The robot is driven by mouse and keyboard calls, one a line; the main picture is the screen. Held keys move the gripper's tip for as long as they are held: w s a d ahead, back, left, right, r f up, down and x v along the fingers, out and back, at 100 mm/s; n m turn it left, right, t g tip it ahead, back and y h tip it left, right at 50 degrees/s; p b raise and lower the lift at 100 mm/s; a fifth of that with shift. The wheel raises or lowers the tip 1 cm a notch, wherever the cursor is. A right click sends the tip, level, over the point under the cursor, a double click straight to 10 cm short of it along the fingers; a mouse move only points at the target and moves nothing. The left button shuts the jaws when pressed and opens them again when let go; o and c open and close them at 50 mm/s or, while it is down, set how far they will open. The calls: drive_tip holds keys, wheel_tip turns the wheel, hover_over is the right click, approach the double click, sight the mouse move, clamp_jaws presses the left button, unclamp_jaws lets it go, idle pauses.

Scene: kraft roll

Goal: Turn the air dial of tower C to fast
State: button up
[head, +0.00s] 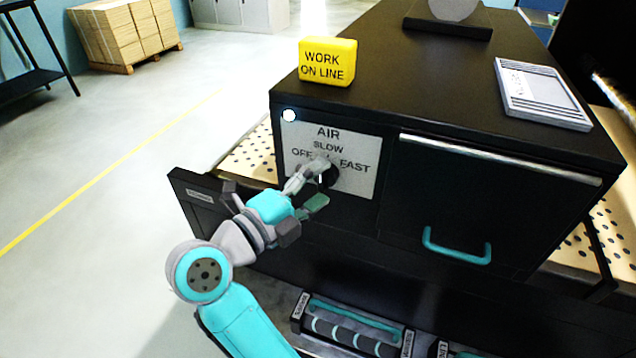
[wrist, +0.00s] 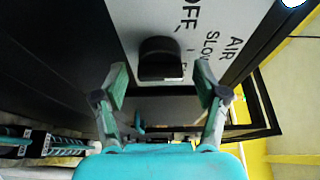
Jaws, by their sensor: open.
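The air dial is a black knob (head: 329,177) on a white plate (head: 357,178) marked AIR, SLOW, OFF and FAST. The plate is on the front of a black tower cabinet (head: 420,85); I see no letter C on it. My gripper (head: 317,184) is open and empty in front of the plate, partly covering the knob. In the wrist view the knob (wrist: 160,58) shows ahead of the gap between the fingers of my gripper (wrist: 162,84), with a finger to either side. I cannot tell whether they touch it, nor which word it points to.
A yellow WORK ON LINE block (head: 327,62) and a grey panel (head: 541,93) lie on the cabinet top. A lit white lamp (head: 289,115) is above the plate. A teal handle (head: 456,250) sticks out to the right. A black-edged perforated tray (head: 243,165) juts out left, near my arm.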

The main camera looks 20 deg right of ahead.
drive_tip(key=shift+d, duration=0.15)
drive_tip(key=c, duration=1.1)
drive_tip(key=shift+c, duration=0.2)
drive_tip(key=m+y, duration=0.2)
drive_tip(key=m, duration=0.3)
drive_tip(key=m+t+y, duration=0.1)
drive_tip(key=m+y, duration=0.1)
drive_tip(key=m, duration=0.2)
drive_tip(key=shift+y, duration=0.3)
